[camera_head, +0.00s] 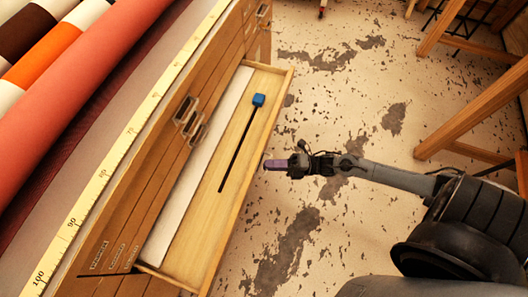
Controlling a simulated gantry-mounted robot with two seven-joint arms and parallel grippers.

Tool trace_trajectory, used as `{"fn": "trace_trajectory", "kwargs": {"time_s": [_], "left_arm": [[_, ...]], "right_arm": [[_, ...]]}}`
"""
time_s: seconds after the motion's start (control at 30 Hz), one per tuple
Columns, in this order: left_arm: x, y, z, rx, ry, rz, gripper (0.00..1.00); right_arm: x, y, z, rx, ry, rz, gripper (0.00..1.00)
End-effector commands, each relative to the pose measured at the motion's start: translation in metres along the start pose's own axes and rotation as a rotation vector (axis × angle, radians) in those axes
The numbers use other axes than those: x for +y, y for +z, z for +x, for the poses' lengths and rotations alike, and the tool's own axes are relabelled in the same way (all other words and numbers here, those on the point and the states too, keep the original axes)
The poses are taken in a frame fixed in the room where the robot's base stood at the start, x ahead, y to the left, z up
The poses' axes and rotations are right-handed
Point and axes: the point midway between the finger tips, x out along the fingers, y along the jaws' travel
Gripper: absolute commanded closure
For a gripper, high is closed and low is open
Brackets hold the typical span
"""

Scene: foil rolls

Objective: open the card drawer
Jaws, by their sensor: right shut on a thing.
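The card drawer (188,265), a long shallow light-wood drawer, stands pulled out from the wooden cabinet (143,203). Inside it lie a long white strip (196,165) along the cabinet side and a thin black rod with a blue block (258,100) at one end. My right gripper (273,164) is at the outer side of the drawer front, near its middle, with purple at its fingers. It is shut on the drawer's handle, which is mostly hidden by the fingers. My left gripper is not in view.
Rolls in coral (85,65), orange and white lie on the cabinet top, beside a yellow measuring strip (109,165) along its edge. Other drawer fronts have metal handles (188,118). A wooden stool or table frame (470,110) stands at right. The worn floor between is mostly clear.

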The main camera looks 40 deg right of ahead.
Motion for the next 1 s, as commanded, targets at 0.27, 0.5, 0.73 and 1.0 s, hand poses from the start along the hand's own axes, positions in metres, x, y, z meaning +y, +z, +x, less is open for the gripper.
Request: {"fn": "trace_trajectory", "kwargs": {"time_s": [0.27,0.5,0.73,1.0], "left_arm": [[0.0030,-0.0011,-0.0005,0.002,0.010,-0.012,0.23],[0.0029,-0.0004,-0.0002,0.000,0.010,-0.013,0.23],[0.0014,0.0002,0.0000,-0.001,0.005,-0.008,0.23],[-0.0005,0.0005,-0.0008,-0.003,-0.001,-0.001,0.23]], "right_arm": [[0.0003,-0.0033,-0.0006,0.014,0.001,0.002,1.00],[0.0002,-0.0029,-0.0005,0.013,0.000,0.002,0.86],[0.0004,-0.0030,-0.0003,0.013,0.001,0.002,0.66],[0.0006,-0.0029,-0.0034,0.013,0.000,0.002,0.66]]}}
